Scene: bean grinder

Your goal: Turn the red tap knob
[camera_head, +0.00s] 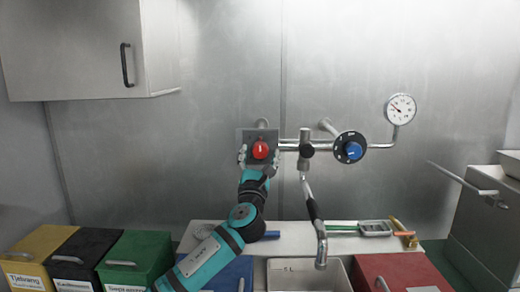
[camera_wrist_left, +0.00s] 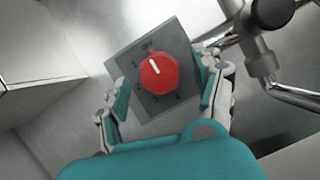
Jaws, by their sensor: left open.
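The red tap knob (camera_head: 260,149) sits on a grey square plate (camera_head: 271,134) on the metal wall, at the left end of a horizontal pipe. In the left wrist view the red knob (camera_wrist_left: 159,74) shows a white pointer line, and the grey plate (camera_wrist_left: 146,48) has "OFF" and numbers around the knob. My left gripper (camera_head: 259,158) is at the plate from below. In the wrist view its fingers (camera_wrist_left: 163,92) are open, one on each side of the knob, with visible gaps between them and the knob. My right gripper is not in view.
A blue knob (camera_head: 354,151) and a gauge (camera_head: 400,109) are on the pipe to the right. A spout (camera_head: 316,215) hangs over a white container (camera_head: 334,275). A cabinet (camera_head: 80,50) hangs upper left. Coloured bins, including a green one (camera_head: 142,247), stand below.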

